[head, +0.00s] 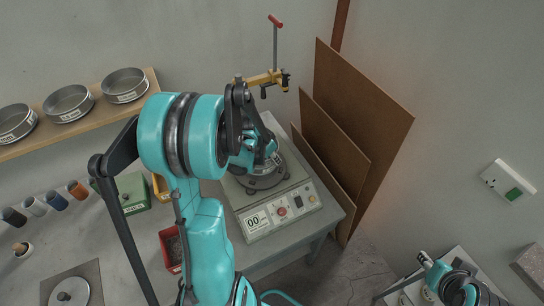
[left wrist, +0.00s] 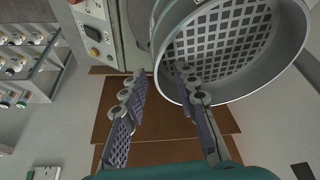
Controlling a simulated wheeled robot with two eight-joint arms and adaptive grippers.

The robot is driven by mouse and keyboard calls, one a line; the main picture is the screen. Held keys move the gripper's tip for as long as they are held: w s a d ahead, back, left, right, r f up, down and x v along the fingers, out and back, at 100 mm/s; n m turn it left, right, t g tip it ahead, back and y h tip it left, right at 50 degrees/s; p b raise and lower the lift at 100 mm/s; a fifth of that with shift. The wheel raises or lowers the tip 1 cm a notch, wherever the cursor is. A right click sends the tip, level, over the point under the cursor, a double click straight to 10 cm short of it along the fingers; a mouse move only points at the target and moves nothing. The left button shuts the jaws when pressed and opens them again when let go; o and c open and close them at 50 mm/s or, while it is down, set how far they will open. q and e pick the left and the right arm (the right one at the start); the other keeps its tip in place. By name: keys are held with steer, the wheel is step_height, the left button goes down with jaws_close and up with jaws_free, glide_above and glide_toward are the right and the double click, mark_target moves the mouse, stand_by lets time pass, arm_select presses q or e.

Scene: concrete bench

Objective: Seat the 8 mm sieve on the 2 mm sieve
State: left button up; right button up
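A round grey sieve (left wrist: 235,88) with a coarse square mesh fills the upper right of the left wrist view. I cannot read a size label on it, so I cannot tell which sieve it is. My left gripper (left wrist: 162,78) is beside its near rim. Its fingers are apart, and the right one overlaps the rim in the picture. I see no clear grip on the wall. In the head view my left arm hides most of the sieve stack (head: 268,166) on the shaker. My right gripper (head: 458,284) is at the lower right, away from the shaker; its fingers are unclear.
The shaker (head: 300,197) has a control panel at its front. Three sieves (head: 70,103) stand on a wooden shelf (head: 92,119) at the left. A clamp post (head: 275,47) rises behind. Brown boards (head: 350,110) lean right of the shaker. A red bin (head: 170,250) stands left.

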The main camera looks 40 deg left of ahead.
arm_select(q)
steer(key=v, duration=1.2)
stand_by(0.3)
steer(key=s+d+f+n+t+b, duration=0.1)
steer(key=s+d+f+b, duration=0.3)
steer(key=d+f+b, duration=0.2)
steer(key=s+d+f+n+t+b, duration=0.1)
steer(key=s+d+f+b, duration=0.3)
steer(key=d+f+b, duration=0.3)
steer(key=d+b, duration=0.4)
steer(key=d, duration=0.2)
steer(key=shift+s+f+y, duration=0.15)
steer(key=shift+s+y, duration=0.1)
steer(key=shift+y, duration=0.05)
